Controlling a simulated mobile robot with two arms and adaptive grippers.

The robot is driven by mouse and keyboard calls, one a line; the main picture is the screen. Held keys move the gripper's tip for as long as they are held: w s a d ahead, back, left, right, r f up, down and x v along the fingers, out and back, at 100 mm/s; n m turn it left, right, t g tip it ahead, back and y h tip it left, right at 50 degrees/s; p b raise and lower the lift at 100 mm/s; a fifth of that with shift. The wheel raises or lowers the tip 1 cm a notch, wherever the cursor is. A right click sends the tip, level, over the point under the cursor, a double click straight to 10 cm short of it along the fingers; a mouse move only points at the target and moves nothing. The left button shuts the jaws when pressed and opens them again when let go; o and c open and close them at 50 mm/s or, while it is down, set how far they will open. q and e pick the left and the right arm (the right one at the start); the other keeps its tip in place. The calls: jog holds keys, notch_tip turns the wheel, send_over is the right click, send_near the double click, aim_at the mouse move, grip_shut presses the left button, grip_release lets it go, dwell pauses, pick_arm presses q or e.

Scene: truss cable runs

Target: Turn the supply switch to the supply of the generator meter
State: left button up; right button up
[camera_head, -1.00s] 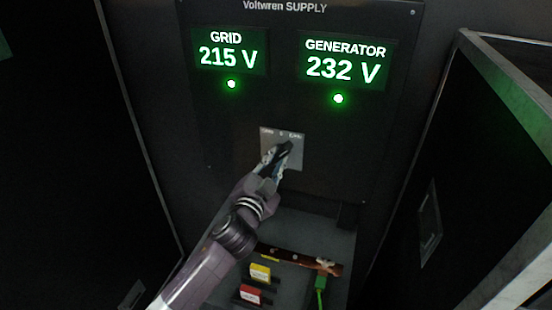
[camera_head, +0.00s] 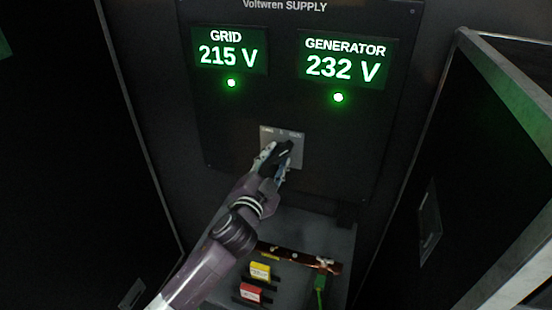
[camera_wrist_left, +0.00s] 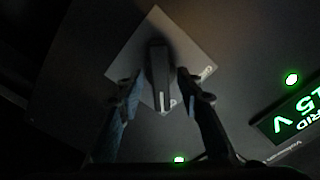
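The supply switch is a dark handle (camera_head: 285,148) on a small grey square plate (camera_head: 297,155) below the two meters. In the left wrist view the handle (camera_wrist_left: 159,75) has a white mark at one end, pointing to the plate corner on the generator side. The generator meter (camera_head: 343,60) reads 232 V and the grid meter (camera_head: 229,53) reads 215 V; each has a lit green lamp below. My left gripper (camera_head: 274,163) is at the switch. In the wrist view its fingers (camera_wrist_left: 160,88) stand either side of the handle with narrow gaps, open. My right gripper is not in view.
A shelf below the panel carries a copper-coloured bar (camera_head: 300,259), a green cable lead (camera_head: 320,284), a yellow tagged block (camera_head: 260,272) and a red one (camera_head: 251,292). An open cabinet door (camera_head: 490,170) stands at the right. Dark panel is bare around the plate.

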pick_arm(q)
jog(key=shift+s+a, duration=0.25)
jog(key=shift+s, duration=0.3)
jog(key=v, duration=1)
jog(key=shift+s, duration=0.4)
jog(key=shift+a, duration=0.1)
